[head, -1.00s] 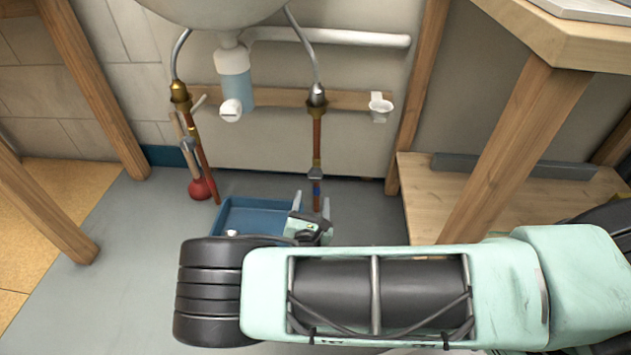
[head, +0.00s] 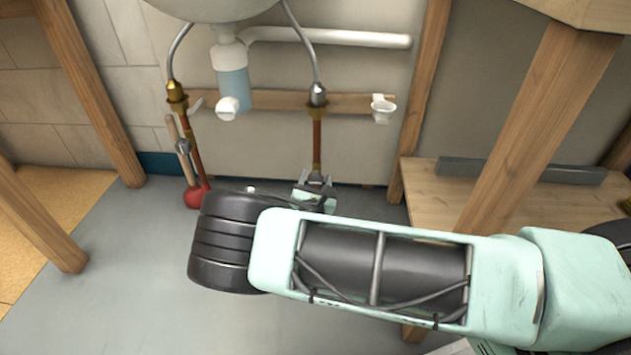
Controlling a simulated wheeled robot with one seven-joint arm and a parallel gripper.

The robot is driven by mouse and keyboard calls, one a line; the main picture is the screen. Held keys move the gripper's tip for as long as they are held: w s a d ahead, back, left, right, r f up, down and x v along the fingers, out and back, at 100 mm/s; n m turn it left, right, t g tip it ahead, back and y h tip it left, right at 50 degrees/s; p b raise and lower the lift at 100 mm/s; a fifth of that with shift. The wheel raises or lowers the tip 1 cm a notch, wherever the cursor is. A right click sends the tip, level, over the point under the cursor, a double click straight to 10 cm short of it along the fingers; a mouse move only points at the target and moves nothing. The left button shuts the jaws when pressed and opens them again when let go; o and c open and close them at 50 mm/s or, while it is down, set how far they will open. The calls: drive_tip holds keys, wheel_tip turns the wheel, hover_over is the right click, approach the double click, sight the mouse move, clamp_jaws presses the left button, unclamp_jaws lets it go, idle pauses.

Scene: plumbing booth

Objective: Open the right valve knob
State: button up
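The right copper pipe (head: 317,143) runs down the wall under the basin from a braided hose. Its grey valve knob, low on this pipe, is now at or behind the tip of my gripper (head: 316,181) and cannot be made out clearly. My gripper is at the knob's height, in front of the pipe. I cannot tell whether the fingers touch the knob or how far apart they are.
A red plunger (head: 194,196) stands by the left pipe. A bottle trap (head: 232,80) hangs under the basin (head: 215,8). A white cup-like fitting (head: 382,108) is on the wooden rail (head: 353,103). A wooden shelf (head: 430,195) stands at right. Floor at left is clear.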

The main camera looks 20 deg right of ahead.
drive_tip(key=c, duration=0.8)
drive_tip(key=shift+o, duration=0.2)
drive_tip(key=shift+r+p, duration=0.1)
drive_tip(key=shift+p, duration=0.35)
drive_tip(key=shift+r+n+p, duration=0.1)
drive_tip(key=shift+n+p, duration=1)
drive_tip(key=shift+p, duration=0.15)
drive_tip(key=n+p, duration=0.3)
drive_tip(key=shift+a, duration=0.15)
drive_tip(key=n, duration=0.2)
drive_tip(key=n+p, duration=0.1)
drive_tip(key=n, duration=0.1)
drive_tip(key=n+p, duration=0.1)
drive_tip(key=shift+a+f+n, duration=0.1)
drive_tip(key=shift+f+n, duration=0.15)
drive_tip(key=shift+n, duration=0.15)
drive_tip(key=n+p, duration=0.1)
drive_tip(key=n, duration=0.5)
drive_tip(key=shift+f, duration=0.2)
